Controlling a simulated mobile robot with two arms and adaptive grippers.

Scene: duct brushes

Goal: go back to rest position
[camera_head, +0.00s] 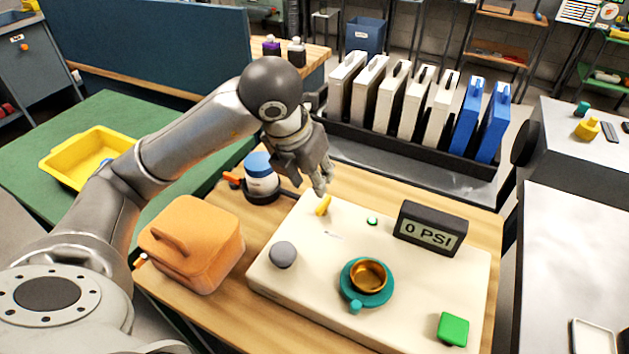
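My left arm reaches in from the left, and my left gripper (319,184) points down over the back left part of the cream panel (320,262). Its fingertips are just above a small yellow piece (323,205) on the panel; I cannot tell whether they touch it. The fingers are seen from the side and overlap, so their opening is unclear. I see nothing held between them. My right gripper is not in view.
The panel carries a grey knob (283,254), a teal fitting with a brass cup (367,280), a green button (453,329) and a "0 PSI" display (430,228). An orange bag (192,243) and a blue-lidded jar (261,174) stand left. Upright cases (415,105) stand behind.

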